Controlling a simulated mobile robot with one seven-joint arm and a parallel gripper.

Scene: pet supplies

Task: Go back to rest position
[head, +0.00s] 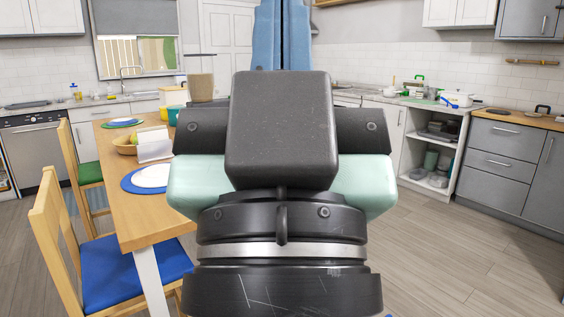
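My own arm fills the middle of the head view, with dark grey links and pale green parts close to the camera. The arm covers the right part of the wooden dining table (150,212) and much of the floor ahead.
The table stands at the left with plates, a bowl (125,145) and cups. Chairs with a blue seat (130,270) and a green seat (90,172) stand beside it. Grey drawers (505,170) and an open shelf (437,160) line the right. Floor (440,260) at the right is clear.

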